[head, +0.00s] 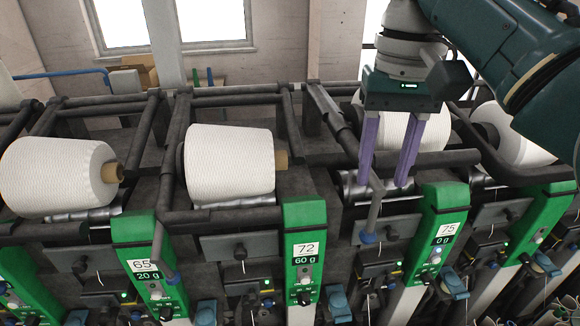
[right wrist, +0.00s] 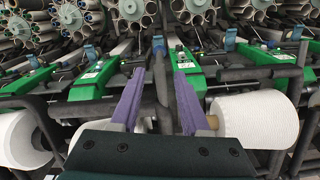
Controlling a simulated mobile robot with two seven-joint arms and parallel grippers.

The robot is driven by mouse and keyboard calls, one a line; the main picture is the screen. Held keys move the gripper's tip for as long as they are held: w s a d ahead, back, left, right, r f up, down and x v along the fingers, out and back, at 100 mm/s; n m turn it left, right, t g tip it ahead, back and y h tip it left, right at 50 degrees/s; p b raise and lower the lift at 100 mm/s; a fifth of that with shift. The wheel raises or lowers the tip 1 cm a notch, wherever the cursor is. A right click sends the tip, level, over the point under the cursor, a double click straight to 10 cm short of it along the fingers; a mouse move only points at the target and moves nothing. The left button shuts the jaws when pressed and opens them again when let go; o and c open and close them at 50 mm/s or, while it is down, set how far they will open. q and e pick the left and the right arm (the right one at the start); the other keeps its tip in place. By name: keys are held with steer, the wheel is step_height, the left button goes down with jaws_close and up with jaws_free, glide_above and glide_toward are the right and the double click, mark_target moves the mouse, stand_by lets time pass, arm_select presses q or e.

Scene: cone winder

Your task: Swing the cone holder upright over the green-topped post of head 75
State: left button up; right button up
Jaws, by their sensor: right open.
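The post of head 75 (head: 440,228) is green and reads 0 g. Behind and left of it is its cone holder (head: 440,159), a dark bar frame lying low with a white cone (head: 432,135) partly hidden by my gripper. A grey handle with a blue end (head: 368,238) hangs from the holder's left front corner. My right gripper (head: 384,182) is open, its purple fingers pointing down over the holder's front corner. In the right wrist view, the handle bar (right wrist: 160,80) shows between the open fingers; contact cannot be told. My left gripper is not in view.
Head 72 (head: 304,250) with its white cone (head: 230,165) stands to the left, and head 65 (head: 148,262) further left. Another cone (head: 508,135) stands on the right, below my arm. Several bobbins (right wrist: 190,12) fill the top of the wrist view.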

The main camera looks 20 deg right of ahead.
mark_target(370, 229)
step_height(370, 229, down, 8)
steer(key=shift+f+p, duration=0.2)
steer(key=shift+p, duration=0.25)
steer(key=shift+f, duration=0.6)
jaws_close()
stand_by(0.8)
